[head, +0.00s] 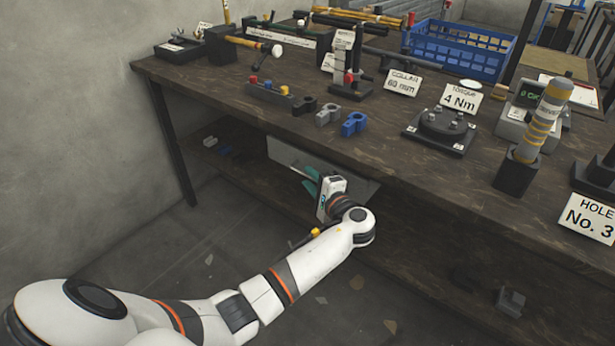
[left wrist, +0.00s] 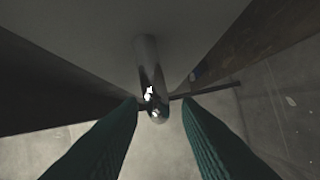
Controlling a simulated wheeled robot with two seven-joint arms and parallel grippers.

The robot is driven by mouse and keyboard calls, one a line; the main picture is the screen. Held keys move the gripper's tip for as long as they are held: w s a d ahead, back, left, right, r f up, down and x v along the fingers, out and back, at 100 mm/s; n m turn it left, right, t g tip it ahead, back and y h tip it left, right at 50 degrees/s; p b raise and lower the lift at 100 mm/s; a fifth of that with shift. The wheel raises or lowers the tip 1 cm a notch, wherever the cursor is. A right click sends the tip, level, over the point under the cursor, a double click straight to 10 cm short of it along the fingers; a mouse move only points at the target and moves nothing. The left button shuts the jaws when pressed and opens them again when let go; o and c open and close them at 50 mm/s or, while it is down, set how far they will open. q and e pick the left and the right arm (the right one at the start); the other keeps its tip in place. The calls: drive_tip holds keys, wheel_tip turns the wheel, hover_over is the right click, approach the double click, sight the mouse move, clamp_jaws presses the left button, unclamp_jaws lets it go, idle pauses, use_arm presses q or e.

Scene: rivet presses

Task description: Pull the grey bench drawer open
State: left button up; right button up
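The grey bench drawer (head: 287,154) shows as a pale front panel under the bench top, partly hidden behind my left gripper and wrist. My left gripper (head: 309,181) is at the drawer front, its teal fingers pointing towards the panel. In the left wrist view, the drawer's front (left wrist: 95,30) is a plain grey surface at the top. A shiny metal bar handle (left wrist: 149,68) stands between the two spread fingers of the left gripper (left wrist: 160,103), with a gap showing on each side. My right gripper is not in view.
The wooden bench top (head: 290,137) overhangs the drawer. It carries a blue crate (head: 460,52), a torque fixture (head: 440,130), clamps and signs. A lower shelf (head: 245,168) lies under the bench. The floor (head: 150,240) in front is mostly free.

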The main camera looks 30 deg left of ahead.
use_arm(q)
drive_tip(key=shift+x, duration=1.25)
clamp_jaws()
